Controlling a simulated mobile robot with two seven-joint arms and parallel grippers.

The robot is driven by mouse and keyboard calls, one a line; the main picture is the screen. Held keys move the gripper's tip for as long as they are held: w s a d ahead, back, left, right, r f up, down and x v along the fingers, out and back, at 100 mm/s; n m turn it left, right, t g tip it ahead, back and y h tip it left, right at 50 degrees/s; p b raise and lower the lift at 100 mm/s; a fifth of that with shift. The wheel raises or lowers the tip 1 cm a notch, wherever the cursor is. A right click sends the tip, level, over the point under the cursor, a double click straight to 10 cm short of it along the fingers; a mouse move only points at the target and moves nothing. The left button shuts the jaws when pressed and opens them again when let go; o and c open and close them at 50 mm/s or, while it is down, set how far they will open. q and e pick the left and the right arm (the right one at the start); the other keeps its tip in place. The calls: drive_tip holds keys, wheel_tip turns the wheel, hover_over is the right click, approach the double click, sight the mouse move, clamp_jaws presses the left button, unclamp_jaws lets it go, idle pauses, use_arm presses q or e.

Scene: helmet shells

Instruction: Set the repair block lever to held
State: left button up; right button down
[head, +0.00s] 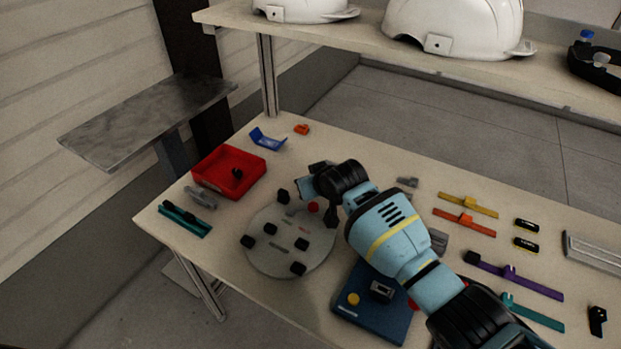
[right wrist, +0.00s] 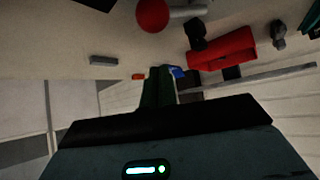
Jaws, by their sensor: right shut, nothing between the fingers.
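The repair block appears as a round grey plate (head: 270,262) with several black blocks on it and small printed labels, one of them red. I cannot read the labels. Its lever has a red ball knob (head: 313,207) at the plate's far edge; in the right wrist view the red ball (right wrist: 152,14) sits on a pale metal rod (right wrist: 187,12). My right gripper (head: 306,188) is over the far edge of the plate, close to the knob. Its fingers (right wrist: 158,88) are together and empty; I cannot tell whether they touch the lever. My left gripper is out of view.
A red tray (head: 210,182) holding a black piece stands left of the plate. A blue box (head: 372,325) with a yellow button lies under my right forearm. Coloured strips (head: 466,222) lie at the right. White helmets (head: 453,28) sit on the shelf above.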

sight(314, 211)
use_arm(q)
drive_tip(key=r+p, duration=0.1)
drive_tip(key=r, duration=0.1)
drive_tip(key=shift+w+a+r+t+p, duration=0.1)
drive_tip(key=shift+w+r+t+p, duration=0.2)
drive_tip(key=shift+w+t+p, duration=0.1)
use_arm(e)
drive_tip(key=s+a+v, duration=0.1)
drive_tip(key=v, duration=0.8)
drive_tip(key=shift+a, duration=0.35)
drive_tip(key=shift+f, duration=0.15)
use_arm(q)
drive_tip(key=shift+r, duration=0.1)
